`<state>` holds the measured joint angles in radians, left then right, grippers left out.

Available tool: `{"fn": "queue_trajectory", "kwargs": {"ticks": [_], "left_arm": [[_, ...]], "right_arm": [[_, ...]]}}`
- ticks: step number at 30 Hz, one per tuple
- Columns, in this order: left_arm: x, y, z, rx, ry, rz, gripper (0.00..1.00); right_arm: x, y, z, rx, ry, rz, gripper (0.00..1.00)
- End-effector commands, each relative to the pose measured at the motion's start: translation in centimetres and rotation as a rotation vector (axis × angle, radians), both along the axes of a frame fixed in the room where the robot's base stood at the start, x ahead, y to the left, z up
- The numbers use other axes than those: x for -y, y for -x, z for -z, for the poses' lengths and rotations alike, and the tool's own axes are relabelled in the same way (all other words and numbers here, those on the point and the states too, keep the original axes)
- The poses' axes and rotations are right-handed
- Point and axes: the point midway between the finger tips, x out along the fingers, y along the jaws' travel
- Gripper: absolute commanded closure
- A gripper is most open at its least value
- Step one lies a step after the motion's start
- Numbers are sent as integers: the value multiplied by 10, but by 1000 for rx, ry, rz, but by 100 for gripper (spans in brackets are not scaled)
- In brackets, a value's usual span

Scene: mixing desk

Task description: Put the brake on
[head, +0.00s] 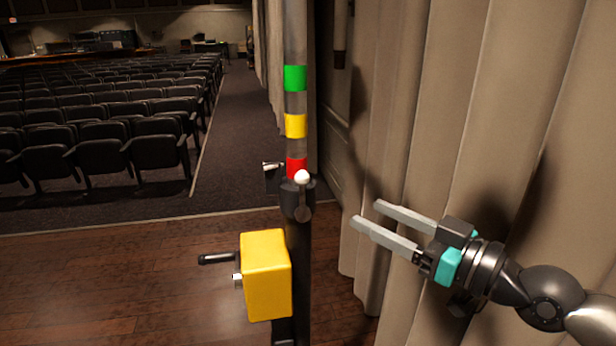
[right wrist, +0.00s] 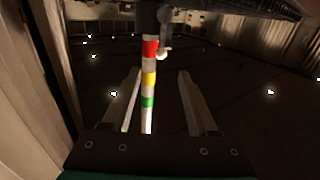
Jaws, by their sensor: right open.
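A dark upright post (head: 299,235) stands in the middle of the head view, with green, yellow and red bands on its upper part. A short lever with a white ball knob (head: 302,177) sits on a dark collar at the red band; the knob also shows in the right wrist view (right wrist: 164,56). I cannot tell which part is the brake. A yellow box (head: 266,275) with a dark crank handle (head: 218,259) is on the post below. My right gripper (head: 367,213) is open and empty, right of the post and lower than the knob. My left gripper is out of view.
Beige curtains (head: 473,120) hang behind and beside my right arm. A small dark clamp-like part (head: 271,176) juts left from the post. Wooden floor (head: 120,285) lies in front, with rows of dark seats (head: 150,145) beyond.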

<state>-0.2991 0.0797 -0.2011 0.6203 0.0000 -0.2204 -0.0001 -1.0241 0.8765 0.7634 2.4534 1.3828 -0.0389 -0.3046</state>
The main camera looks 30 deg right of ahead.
Motion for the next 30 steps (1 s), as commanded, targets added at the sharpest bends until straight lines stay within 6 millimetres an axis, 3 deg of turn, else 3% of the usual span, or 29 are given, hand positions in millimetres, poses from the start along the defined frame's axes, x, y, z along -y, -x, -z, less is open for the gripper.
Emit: {"fn": "queue_trajectory", "kwargs": {"ticks": [7,30], "left_arm": [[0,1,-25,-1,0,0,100],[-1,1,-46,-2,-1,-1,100]], "right_arm": [[-7,-12,-4,1,3,-6,41],[-23,-60,-2,1,3,-5,41]]}}
